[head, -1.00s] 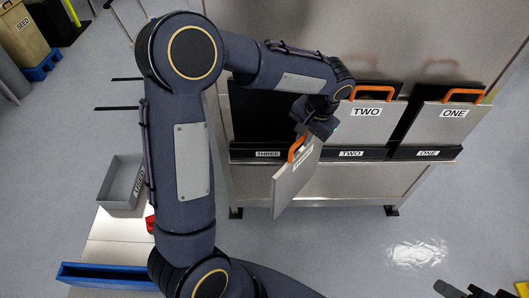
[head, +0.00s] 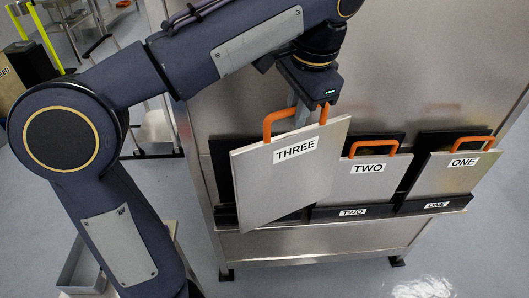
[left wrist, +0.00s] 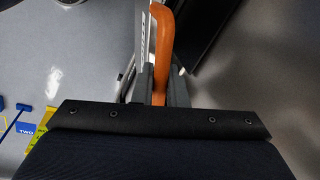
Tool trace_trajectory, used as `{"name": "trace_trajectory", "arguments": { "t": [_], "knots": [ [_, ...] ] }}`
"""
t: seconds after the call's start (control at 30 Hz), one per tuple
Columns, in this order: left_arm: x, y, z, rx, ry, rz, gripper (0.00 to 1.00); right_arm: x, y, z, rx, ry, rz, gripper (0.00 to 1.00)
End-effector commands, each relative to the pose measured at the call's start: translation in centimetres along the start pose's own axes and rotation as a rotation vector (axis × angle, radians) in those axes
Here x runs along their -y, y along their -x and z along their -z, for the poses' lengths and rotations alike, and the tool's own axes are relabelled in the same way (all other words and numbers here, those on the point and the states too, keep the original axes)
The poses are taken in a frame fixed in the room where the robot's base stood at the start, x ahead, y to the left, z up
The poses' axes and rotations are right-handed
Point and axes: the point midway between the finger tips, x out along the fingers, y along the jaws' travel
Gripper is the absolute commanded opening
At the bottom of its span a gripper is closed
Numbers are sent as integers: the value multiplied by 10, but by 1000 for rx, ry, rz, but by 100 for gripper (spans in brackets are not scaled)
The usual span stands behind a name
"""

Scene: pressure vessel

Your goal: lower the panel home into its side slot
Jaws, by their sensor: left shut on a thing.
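The grey panel labelled THREE (head: 275,180) hangs upright, slightly tilted, from my left gripper (head: 305,113) in the head view. The gripper is shut on its orange handle, which also shows between the fingers in the left wrist view (left wrist: 160,60). The panel is in front of the leftmost black slot (head: 223,213) of the steel vessel front and covers most of it. Whether its lower edge touches the slot is hidden. My right gripper is not in view.
Panel TWO (head: 362,188) and panel ONE (head: 455,178) stand in their black slots to the right, with orange handles. Panel THREE overlaps the left edge of panel TWO in the picture. A grey bin (head: 85,270) is at the lower left.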

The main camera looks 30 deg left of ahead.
Motion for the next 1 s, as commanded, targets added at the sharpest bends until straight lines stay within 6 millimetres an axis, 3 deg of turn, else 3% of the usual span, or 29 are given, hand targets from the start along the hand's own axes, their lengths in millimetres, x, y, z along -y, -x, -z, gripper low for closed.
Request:
{"name": "trace_trajectory", "arguments": {
  "t": [0.33,0.6,1.0],
  "knots": [
    [62,-43,2,1,8,0,0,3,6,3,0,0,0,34],
    [84,-88,3,0,5,1,0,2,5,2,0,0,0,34],
    [94,-122,4,1,2,1,0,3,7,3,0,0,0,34]
  ]
}}
